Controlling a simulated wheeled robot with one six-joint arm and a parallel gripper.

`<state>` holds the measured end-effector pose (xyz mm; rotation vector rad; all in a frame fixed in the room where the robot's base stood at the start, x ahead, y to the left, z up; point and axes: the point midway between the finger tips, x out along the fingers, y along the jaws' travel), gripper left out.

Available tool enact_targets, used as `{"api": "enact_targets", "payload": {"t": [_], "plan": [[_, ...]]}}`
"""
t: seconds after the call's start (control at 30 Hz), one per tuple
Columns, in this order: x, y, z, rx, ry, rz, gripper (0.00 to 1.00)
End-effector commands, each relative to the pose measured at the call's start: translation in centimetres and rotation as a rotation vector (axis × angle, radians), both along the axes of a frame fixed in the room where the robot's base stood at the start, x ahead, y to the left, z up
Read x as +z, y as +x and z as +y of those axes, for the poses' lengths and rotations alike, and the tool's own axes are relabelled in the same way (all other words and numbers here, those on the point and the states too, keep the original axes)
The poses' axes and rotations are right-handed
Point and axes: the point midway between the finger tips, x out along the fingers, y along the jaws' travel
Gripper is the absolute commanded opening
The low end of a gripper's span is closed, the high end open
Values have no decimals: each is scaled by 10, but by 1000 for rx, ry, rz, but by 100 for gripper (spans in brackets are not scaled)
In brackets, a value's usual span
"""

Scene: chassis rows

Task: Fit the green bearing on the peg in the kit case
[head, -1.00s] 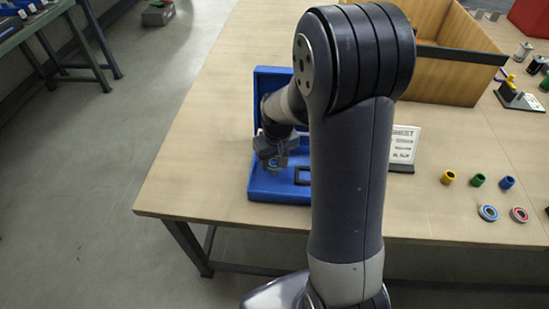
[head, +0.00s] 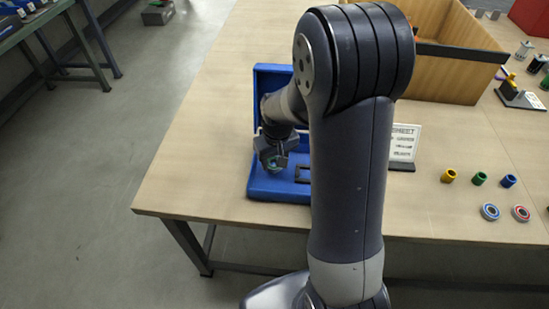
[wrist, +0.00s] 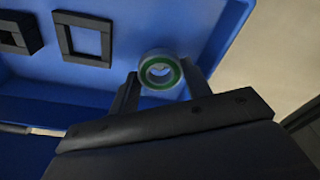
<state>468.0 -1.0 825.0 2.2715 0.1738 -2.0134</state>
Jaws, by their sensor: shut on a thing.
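The green bearing (wrist: 160,71), a metal ring with a green band, sits between the fingertips of my gripper (wrist: 158,84) in the wrist view. My gripper is shut on it. In the head view my gripper (head: 273,163) is over the left part of the open blue kit case (head: 262,188). The case also fills much of the wrist view (wrist: 110,77). The peg cannot be made out; I cannot tell whether the bearing is around it or above it.
Black square frames (wrist: 82,38) stand in the case. My arm hides its right side. A printed sign (head: 404,143), yellow (head: 448,176), green (head: 480,179) and blue (head: 508,181) sleeves, and blue (head: 489,212) and red (head: 521,213) bearings stand to the right. A wooden bin (head: 450,65) is behind.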

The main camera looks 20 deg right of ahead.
Motion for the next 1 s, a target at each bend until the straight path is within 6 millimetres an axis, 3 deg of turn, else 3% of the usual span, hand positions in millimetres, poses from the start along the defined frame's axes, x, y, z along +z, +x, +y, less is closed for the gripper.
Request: {"api": "enact_targets", "payload": {"t": [0.97,1.0], "plan": [[-31,0,0,0,0,-1,21],[-30,0,0,0,0,-1,48]]}}
